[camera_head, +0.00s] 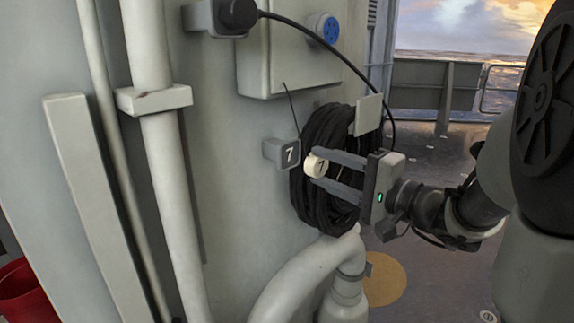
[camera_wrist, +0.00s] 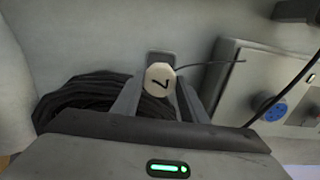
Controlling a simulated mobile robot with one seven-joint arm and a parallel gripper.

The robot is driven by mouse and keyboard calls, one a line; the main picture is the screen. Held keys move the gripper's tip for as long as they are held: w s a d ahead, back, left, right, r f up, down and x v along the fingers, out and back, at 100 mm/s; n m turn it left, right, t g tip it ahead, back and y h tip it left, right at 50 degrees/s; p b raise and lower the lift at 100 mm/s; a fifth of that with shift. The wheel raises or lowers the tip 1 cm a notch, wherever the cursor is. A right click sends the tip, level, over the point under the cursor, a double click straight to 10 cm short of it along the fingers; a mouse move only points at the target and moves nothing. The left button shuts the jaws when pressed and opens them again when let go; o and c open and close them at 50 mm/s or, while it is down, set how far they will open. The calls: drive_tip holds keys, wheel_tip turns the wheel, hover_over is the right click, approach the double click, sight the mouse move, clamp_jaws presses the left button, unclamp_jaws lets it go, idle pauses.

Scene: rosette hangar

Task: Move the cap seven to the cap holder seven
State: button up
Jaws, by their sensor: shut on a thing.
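The cap seven (camera_head: 315,166) is a small cream-white disc marked 7. My gripper (camera_head: 314,170) is shut on it, with the cap between the fingertips. The cap also shows in the wrist view (camera_wrist: 160,85), its 7 turned sideways. The cap holder seven (camera_head: 284,153) is a grey block marked 7 sticking out from the wall, just left of the cap in the head view. In the wrist view the holder (camera_wrist: 161,58) shows just beyond the cap, partly hidden by it. The cap looks close to the holder; I cannot tell whether they touch.
A coil of black cable (camera_head: 335,135) hangs on the wall behind my gripper. A grey box (camera_head: 290,60) with a blue socket (camera_head: 324,27) is above. A thick grey bent pipe (camera_head: 305,268) is below. Vertical pipes (camera_head: 165,150) run at left. Open deck lies at right.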

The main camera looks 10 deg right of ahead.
drive_tip(key=shift+p+x, duration=0.5)
drive_tip(key=shift+x, duration=1.95)
drive_tip(key=shift+b, duration=1.4)
drive_tip(key=shift+w+a+b, duration=0.3)
drive_tip(key=shift+w, duration=0.15)
drive_tip(key=o, duration=1.5)
